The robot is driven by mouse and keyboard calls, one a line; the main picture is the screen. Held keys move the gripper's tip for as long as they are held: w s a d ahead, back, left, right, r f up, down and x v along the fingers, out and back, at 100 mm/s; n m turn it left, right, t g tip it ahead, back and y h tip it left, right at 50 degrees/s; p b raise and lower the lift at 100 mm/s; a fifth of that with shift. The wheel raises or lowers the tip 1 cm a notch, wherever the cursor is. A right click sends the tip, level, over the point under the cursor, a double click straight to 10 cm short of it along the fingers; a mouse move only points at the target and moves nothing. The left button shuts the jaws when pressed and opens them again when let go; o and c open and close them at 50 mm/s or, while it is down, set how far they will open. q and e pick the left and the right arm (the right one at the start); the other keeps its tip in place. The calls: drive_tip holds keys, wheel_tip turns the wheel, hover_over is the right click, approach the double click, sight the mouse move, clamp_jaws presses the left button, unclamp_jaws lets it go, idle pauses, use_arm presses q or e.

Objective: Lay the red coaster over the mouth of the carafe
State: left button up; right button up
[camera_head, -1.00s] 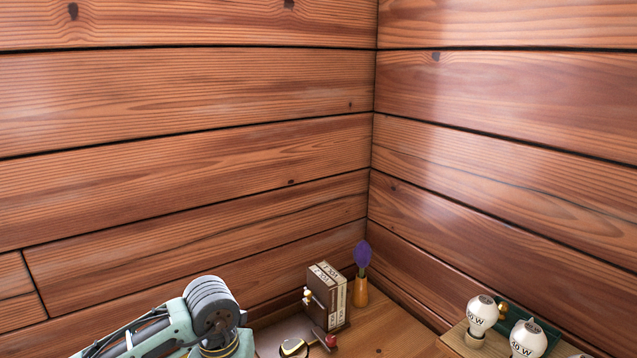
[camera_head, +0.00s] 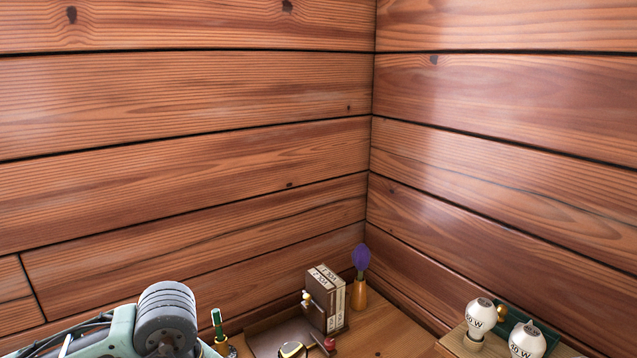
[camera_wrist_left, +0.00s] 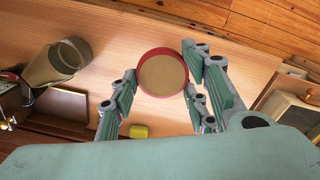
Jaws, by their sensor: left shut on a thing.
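The red coaster (camera_wrist_left: 143,62) shows in the left wrist view as a disc with a red rim and a tan face. My left gripper (camera_wrist_left: 160,76) is shut on it, with a finger at each side of the rim. A greyish, see-through vessel (camera_wrist_left: 42,71), which looks like the carafe, is at the left of that view, apart from the coaster. I cannot make out its mouth clearly. In the head view only my left arm shows at the bottom left; its gripper, the coaster and the carafe are out of frame. My right gripper is in neither view.
In the head view, books (camera_head: 326,292) in a brown stand and an orange vase (camera_head: 359,294) are near the corner. Light bulbs (camera_head: 527,340) stand at the right. A yellow-green block (camera_wrist_left: 139,131) and a pale box (camera_wrist_left: 288,117) show in the wrist view.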

use_arm(q)
drive_tip(key=m, duration=0.2)
drive_tip(key=s+m, duration=0.1)
drive_tip(key=m, duration=0.1)
drive_tip(key=s+r+m, duration=0.1)
drive_tip(key=m, duration=0.1)
drive_tip(key=shift+s+a, duration=0.25)
drive_tip(key=shift+a, duration=0.15)
drive_tip(key=m, duration=0.1)
drive_tip(key=s+m, duration=0.1)
drive_tip(key=m, duration=0.3)
drive_tip(key=shift+s+a+r, duration=0.25)
drive_tip(key=shift+s, duration=0.15)
drive_tip(key=shift+r, duration=0.1)
